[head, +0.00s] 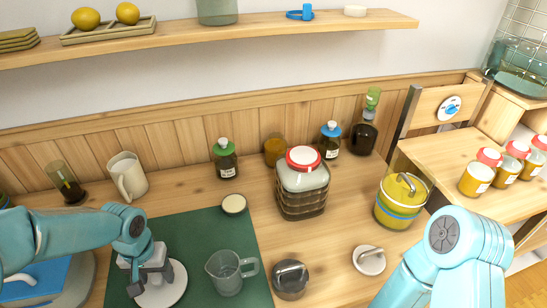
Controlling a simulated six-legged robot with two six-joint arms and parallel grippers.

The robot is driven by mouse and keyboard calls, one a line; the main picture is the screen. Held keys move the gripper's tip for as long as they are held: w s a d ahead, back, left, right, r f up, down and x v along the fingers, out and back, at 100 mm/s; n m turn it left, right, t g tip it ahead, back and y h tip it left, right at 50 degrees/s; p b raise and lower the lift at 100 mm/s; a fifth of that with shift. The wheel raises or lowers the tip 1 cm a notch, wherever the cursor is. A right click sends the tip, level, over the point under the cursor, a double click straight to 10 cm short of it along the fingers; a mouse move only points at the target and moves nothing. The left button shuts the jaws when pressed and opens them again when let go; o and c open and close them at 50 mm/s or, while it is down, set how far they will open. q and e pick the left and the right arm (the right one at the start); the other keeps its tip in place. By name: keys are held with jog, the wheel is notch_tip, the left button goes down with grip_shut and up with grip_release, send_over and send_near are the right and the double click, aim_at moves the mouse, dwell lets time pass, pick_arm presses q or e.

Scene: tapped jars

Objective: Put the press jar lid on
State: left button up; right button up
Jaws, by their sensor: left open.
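My left gripper (152,274) is open, low over the green mat, right at a white round disc (176,291); its jaws hide part of the disc, and I cannot tell if they touch it. A white round lid with a metal handle (370,264) lies on the bench at the right. A glass jar with yellow contents, a blue band and a metal handle at its top (396,208) stands behind that lid. I cannot tell for sure which is the press jar. My right arm's link shows at the lower right; its gripper is out of view.
A square jar with a red lid (302,188) stands mid-bench. Bottles line the back; red-lidded jars (476,179) stand on the right shelf.

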pick_arm(q)
jog(key=shift+f, duration=0.1)
dwell(0.7)
jog(key=c, duration=1)
jog(key=shift+r+p, duration=2.4)
jog(key=shift+r, duration=1.15)
